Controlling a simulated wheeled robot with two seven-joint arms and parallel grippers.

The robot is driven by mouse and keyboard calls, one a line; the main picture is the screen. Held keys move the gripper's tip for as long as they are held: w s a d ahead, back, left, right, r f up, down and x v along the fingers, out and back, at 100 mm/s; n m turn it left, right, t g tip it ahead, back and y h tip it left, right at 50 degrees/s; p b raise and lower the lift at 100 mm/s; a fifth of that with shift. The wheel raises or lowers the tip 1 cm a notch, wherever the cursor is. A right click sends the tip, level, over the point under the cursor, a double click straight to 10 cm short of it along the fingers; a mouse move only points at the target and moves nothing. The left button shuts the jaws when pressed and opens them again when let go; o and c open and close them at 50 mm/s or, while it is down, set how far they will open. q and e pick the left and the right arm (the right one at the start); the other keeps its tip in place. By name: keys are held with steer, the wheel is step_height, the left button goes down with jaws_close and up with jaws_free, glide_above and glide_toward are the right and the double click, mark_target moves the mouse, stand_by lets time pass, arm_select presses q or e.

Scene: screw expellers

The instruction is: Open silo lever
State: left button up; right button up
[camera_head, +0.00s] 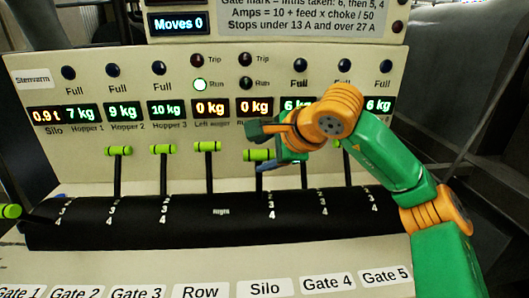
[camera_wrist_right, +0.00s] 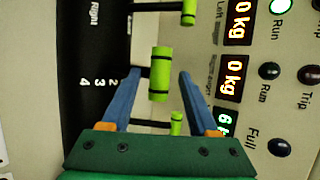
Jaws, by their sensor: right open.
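The silo lever (camera_head: 253,156) has a lime-green handle on a black stem, above the "Silo" label. It stands upright, well above its 3 and 4 marks. My right gripper (camera_head: 262,149) comes in from the right and is open at this lever. In the right wrist view, the silo lever's handle (camera_wrist_right: 160,80) lies between the open blue fingers of my gripper (camera_wrist_right: 160,75), with gaps on both sides. The handle's exact depth between the fingers is hard to tell. My left gripper is not in view.
The row lever (camera_head: 206,146) stands close on the left. The gate 4 lever (camera_wrist_right: 176,122) is close on the other side, partly hidden by my gripper in the head view. The far-left lever (camera_head: 9,211) is tilted down. A black curved cover (camera_head: 190,232) lies below the levers.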

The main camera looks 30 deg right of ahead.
steer(key=v, duration=0.7)
steer(key=shift+b, duration=0.3)
steer(key=shift+r, duration=0.15)
